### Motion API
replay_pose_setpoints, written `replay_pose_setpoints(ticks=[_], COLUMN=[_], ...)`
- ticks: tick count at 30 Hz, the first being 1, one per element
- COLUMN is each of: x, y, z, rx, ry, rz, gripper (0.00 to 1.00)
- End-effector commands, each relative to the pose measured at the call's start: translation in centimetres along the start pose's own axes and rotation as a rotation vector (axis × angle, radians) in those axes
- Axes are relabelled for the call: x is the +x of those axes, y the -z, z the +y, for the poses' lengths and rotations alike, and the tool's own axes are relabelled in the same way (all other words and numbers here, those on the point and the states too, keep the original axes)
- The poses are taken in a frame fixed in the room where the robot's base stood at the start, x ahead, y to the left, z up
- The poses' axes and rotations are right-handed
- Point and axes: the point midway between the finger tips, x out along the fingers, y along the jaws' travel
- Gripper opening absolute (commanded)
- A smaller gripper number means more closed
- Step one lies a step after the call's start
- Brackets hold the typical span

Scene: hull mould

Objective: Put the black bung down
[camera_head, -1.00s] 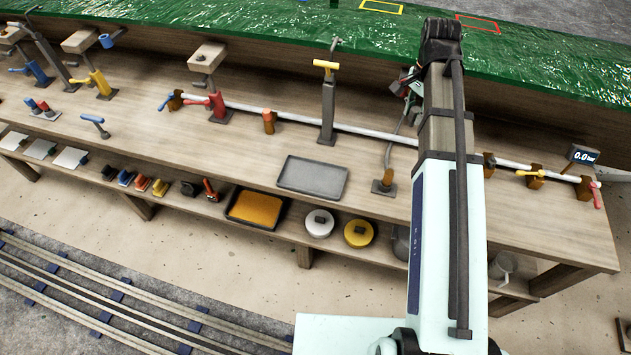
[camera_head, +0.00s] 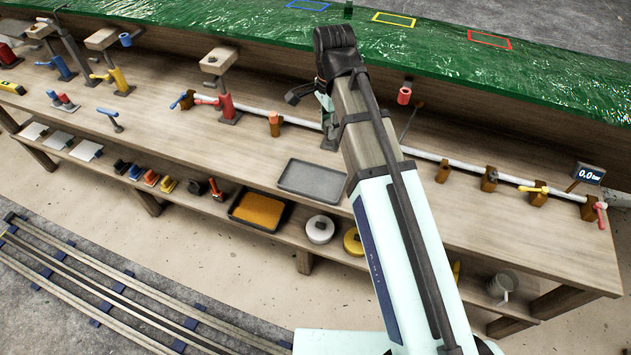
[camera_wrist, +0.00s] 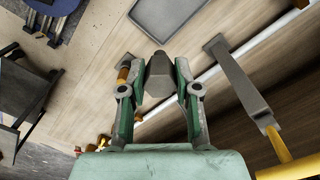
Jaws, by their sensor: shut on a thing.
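The black bung (camera_wrist: 159,77), a dark tapered block, sits between the two fingers of my gripper (camera_wrist: 158,74) in the wrist view. The gripper is shut on it and holds it over the wooden bench, its narrow end towards the grey tray. In the head view my gripper is mostly hidden behind my arm, near the post in the middle of the bench. The bung cannot be made out there.
The empty grey tray (camera_head: 311,179) lies at the bench's front edge, also in the wrist view (camera_wrist: 172,16). A grey post with a yellow handle (camera_wrist: 242,90) stands close to the right finger. A white pipe (camera_head: 455,158) runs along the bench. Green sheeting (camera_head: 230,28) with coloured outlines lies behind.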

Motion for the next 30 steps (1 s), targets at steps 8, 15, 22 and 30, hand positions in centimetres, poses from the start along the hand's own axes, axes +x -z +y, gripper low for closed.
replay_pose_setpoints(ticks=[8, 15, 22, 30], x=[4.6, 9.6, 13.9, 15.9], y=[-0.2, -0.2, -0.2, -0.2], z=[0.2, 0.1, 0.1, 0.0], rx=[0.003, 0.002, 0.002, 0.002], ry=[-0.005, -0.005, -0.003, -0.001], rz=[-0.001, -0.001, -0.001, 0.000], gripper=[0.08, 0.08, 0.08, 0.08])
